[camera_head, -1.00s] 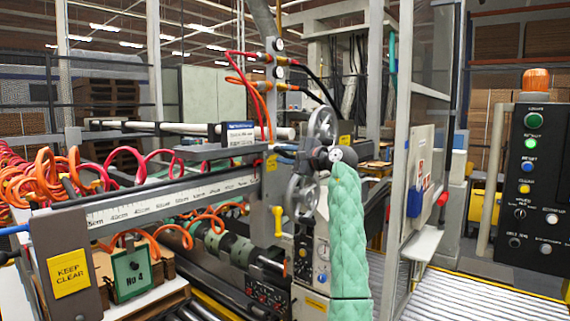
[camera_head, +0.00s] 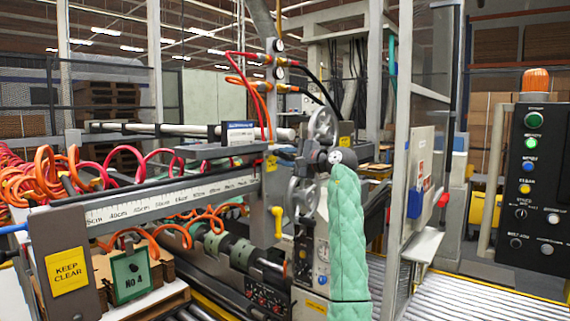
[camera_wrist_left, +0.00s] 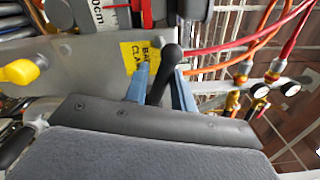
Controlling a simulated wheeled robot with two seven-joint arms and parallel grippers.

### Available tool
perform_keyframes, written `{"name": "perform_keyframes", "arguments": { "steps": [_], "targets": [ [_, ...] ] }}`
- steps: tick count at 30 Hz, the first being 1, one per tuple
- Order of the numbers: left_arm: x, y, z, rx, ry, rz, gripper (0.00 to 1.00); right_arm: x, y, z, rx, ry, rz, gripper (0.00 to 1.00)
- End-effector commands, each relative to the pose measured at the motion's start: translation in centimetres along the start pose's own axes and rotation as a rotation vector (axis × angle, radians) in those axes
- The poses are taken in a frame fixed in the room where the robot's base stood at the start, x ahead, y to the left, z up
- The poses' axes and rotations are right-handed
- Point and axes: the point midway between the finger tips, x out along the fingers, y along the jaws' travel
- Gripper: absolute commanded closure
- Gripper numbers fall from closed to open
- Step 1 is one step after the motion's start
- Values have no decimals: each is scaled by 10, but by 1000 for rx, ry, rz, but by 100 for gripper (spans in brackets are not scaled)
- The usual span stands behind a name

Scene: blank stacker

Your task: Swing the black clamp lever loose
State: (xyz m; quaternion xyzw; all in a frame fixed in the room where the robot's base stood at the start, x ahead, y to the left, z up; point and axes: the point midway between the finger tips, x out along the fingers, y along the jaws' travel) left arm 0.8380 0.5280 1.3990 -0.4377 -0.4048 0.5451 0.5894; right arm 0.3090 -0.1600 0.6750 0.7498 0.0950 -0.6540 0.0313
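The black clamp lever (camera_wrist_left: 170,62) shows in the left wrist view as a dark rod with a rounded end, in front of a grey plate with a yellow label (camera_wrist_left: 140,55). My left gripper (camera_wrist_left: 162,88) has its two blue fingers on either side of the lever. The fingers stand apart, and narrow gaps seem to show beside the lever. In the head view my left gripper (camera_head: 285,153) is at the right end of the grey scale beam (camera_head: 170,195). The lever cannot be made out there. My right gripper is not in view.
A yellow handle (camera_head: 277,222) hangs just below the beam's end. Red and orange hoses (camera_head: 262,95) rise close behind the gripper to gauges. Coiled hoses (camera_head: 45,170) crowd the left. A grey post (camera_head: 398,150) and a black button panel (camera_head: 537,190) stand to the right.

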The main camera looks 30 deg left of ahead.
Motion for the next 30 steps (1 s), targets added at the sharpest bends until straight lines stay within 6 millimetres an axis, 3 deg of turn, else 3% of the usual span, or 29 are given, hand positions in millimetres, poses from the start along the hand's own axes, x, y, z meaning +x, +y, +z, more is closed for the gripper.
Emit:
{"name": "perform_keyframes", "arguments": {
  "steps": [17,26,30],
  "targets": [
    [0,6,0,-89,0,0,75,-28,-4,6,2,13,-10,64],
    [0,10,-1,-166,0,0,75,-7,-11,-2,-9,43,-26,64],
    [-1,8,-1,-171,0,0,75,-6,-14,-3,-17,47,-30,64]
  ]
}}
